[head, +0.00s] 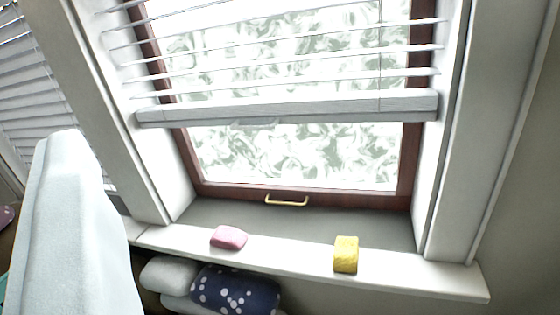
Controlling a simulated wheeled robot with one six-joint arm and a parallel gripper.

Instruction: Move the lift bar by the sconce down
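A white slatted blind (290,50) hangs over a window with a dark red-brown frame. Its thick bottom bar (300,108) hangs level with the lower part of the glass, with a strip of bare glass below it. A small pale tab or handle (255,125) shows under the bar, left of its middle. A second white blind (35,85) is partly in view at the far left; its bottom bar is not clearly seen. No sconce is in view. My gripper is not in view.
A pink block (229,238) and a yellow block (345,254) lie on the white sill (290,262). A brass handle (286,201) is on the lower window frame. Cushions (238,290) lie below the sill. A tall pale shape (80,225) blocks the lower left.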

